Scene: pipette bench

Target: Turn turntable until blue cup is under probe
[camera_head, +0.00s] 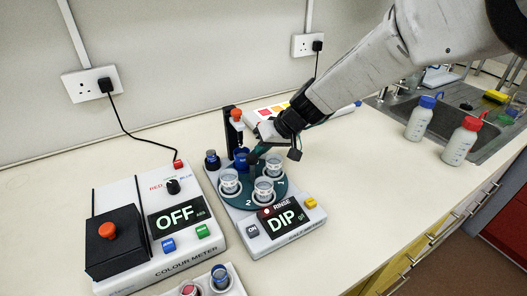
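The turntable (246,202) is a dark teal disc on a white device whose display reads DIP. Several pale cups stand on it, one at the front left (230,184). A blue cup (241,162) is at the back of the disc, partly hidden. The dark probe stand (230,135) with an orange-red knob rises just behind it; the probe tip is hidden, so I cannot tell whether the cup is exactly below it. My gripper (272,154) is over the back right of the turntable, close to the blue cup. Its fingers are too small and overlapped to read; contact is unclear.
A colour meter (177,249) with display OFF stands at the left. A white holder at the bottom edge has a blue-topped vial (220,275) and a reddish one (189,289). Two bottles stand near the sink; the counter's right front is clear.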

